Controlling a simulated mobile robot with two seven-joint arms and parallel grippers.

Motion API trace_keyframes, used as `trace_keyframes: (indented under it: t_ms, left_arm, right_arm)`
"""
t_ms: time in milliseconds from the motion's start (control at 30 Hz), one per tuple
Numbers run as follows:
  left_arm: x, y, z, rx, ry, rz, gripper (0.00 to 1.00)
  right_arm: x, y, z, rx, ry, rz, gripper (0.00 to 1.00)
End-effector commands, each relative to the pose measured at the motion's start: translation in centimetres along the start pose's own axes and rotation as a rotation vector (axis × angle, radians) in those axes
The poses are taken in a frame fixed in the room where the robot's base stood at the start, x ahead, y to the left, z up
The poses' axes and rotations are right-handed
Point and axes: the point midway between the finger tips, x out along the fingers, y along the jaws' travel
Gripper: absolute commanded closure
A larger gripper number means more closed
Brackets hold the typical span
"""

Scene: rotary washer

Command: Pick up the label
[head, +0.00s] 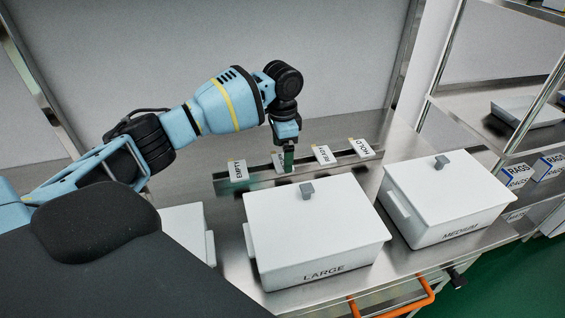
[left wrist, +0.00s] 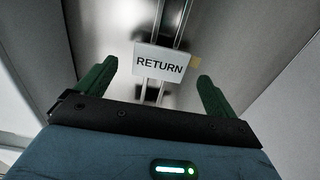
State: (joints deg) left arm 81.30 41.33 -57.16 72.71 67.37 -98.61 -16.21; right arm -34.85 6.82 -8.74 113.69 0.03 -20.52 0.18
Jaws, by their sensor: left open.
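Several white label cards stand in a row along a metal rail (head: 255,179) behind the lidded boxes. The EMPTY label (head: 237,170), the READY label (head: 324,154) and the HOLD label (head: 362,148) show in the head view. My left gripper (head: 287,165) points down at the rail, in front of a label it partly hides between EMPTY and READY. In the left wrist view the RETURN label (left wrist: 161,62) lies between and beyond the two green fingertips of my left gripper (left wrist: 155,75). The jaws are open, with gaps on both sides of the label. My right gripper is not in view.
A white LARGE box (head: 320,235) with a grey lid knob stands just in front of the rail. A MEDIUM box (head: 450,200) stands to its right. Shelves with RAGS labels (head: 518,174) are at the far right. A wall rises behind the rail.

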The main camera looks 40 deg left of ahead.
Motion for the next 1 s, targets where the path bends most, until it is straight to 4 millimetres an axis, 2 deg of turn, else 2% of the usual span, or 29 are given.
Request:
trace_keyframes:
  t_ms: [167, 433, 800, 1000]
  left_arm:
    - [2.0, 0.0, 0.0, -0.001, -0.001, 0.002, 0.06]
    - [2.1, 0.0, 0.0, 0.000, 0.000, 0.001, 0.06]
    - [2.1, 0.0, 0.0, 0.000, 0.001, 0.000, 0.53]
    - [2.1, 0.0, 0.0, 0.000, 0.001, 0.000, 0.54]
  right_arm:
    - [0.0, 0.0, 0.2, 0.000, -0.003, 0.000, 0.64]
    - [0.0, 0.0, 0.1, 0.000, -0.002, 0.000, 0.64]
    - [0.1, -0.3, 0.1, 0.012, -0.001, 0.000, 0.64]
    - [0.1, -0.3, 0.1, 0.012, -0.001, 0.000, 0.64]
